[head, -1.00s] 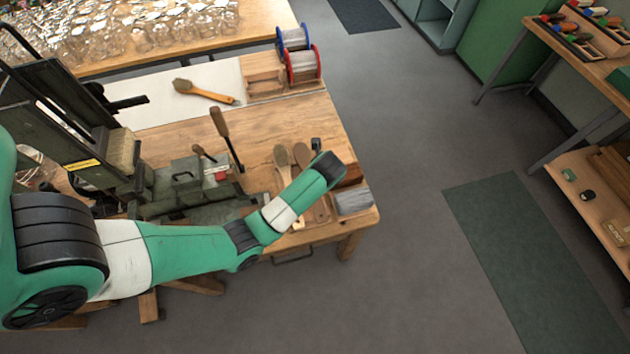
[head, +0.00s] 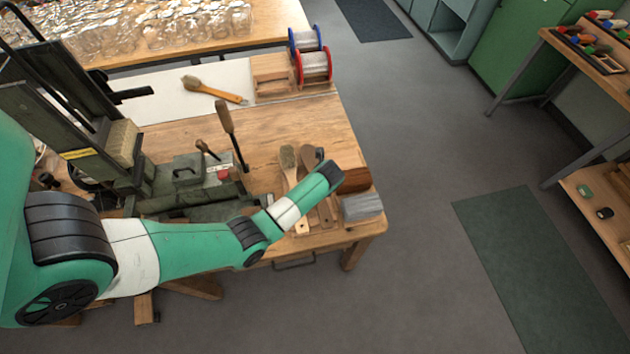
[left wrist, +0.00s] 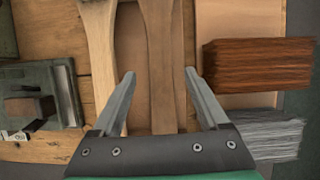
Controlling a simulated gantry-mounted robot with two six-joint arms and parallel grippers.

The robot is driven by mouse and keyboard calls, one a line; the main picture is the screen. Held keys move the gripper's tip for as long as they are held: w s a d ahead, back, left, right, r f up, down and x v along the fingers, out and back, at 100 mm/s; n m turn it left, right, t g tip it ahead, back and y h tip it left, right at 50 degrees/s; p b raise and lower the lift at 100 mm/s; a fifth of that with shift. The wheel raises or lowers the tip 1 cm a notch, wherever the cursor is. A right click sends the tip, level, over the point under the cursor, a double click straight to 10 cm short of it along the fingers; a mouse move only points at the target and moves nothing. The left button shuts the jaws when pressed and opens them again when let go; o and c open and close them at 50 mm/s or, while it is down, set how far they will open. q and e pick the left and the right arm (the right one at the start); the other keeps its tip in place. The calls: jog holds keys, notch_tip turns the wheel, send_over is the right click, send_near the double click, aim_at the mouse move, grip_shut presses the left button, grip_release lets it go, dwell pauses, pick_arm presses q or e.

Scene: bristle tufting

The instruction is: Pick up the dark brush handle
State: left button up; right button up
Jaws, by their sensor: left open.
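The dark brush handle (left wrist: 162,55) is a brown wooden strip lying on the bench in the left wrist view. Its rounded end (head: 308,157) shows in the head view, with my arm covering part of it. My left gripper (left wrist: 160,72) is open and empty, its fingers on either side of the dark handle in the picture. The height between fingers and handle cannot be told. A paler wooden brush handle (left wrist: 101,50) lies just left of the left finger; in the head view its end (head: 288,158) lies beside the dark one. My right gripper is not in view.
A reddish-brown bristle block (left wrist: 258,65) and a grey bristle bundle (left wrist: 272,135) lie close right of my gripper. A green machine (head: 185,185) with an upright lever (head: 232,135) stands left. A brush (head: 213,90) and wire spools (head: 314,66) lie farther back.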

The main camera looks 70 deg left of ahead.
pick_arm(q)
jog(key=shift+f, duration=0.2)
grip_shut()
dwell(0.4)
